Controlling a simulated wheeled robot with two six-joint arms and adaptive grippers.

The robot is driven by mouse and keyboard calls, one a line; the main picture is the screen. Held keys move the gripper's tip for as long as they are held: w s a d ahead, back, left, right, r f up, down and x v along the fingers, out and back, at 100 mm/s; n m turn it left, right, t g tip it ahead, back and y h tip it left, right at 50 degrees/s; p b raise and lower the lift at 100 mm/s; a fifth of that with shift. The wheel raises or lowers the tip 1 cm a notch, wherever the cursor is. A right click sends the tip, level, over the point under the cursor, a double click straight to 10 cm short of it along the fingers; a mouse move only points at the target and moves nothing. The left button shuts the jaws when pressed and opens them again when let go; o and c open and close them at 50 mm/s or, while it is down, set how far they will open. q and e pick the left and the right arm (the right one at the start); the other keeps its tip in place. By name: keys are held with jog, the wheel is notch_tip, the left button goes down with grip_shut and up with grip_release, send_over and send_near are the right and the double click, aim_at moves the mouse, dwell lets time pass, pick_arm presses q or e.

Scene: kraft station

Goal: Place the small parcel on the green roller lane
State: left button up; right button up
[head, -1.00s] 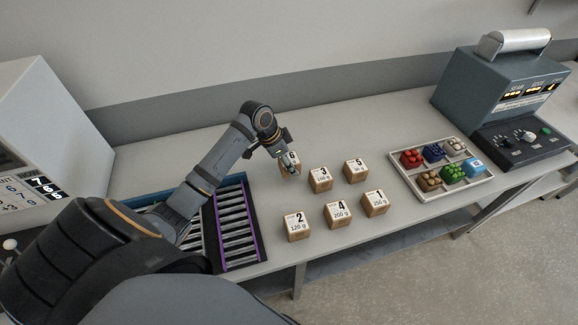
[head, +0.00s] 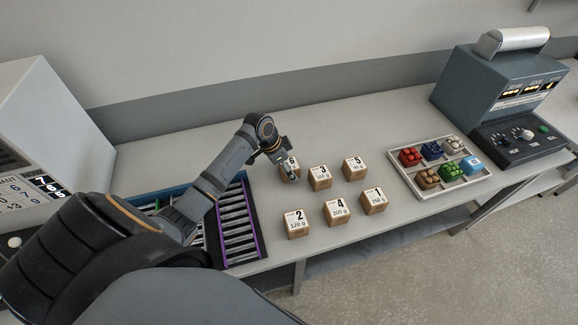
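Several small brown parcels with white number labels stand on the table in the head view. Parcel 6 (head: 293,163) is at the back left of the group, partly hidden by my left gripper (head: 289,174). The gripper's fingers are at parcel 6; I cannot tell whether they are open or closed on it. The other parcels are 3 (head: 320,179), 5 (head: 355,169), 2 (head: 297,225), 4 (head: 337,213) and 1 (head: 373,201). My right gripper is not in view.
A purple-edged roller lane (head: 239,226) lies between the arm and the parcels. A white divided tray (head: 428,192) with coloured items and a grey console (head: 500,95) stand at the right. A white machine (head: 50,130) stands at the left. The back table strip is clear.

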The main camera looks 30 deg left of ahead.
pick_arm(q)
jog(key=b+v, duration=0.1)
jog(key=v, duration=1.1)
jog(key=shift+r+b, duration=0.2)
jog(key=shift+b, duration=0.15)
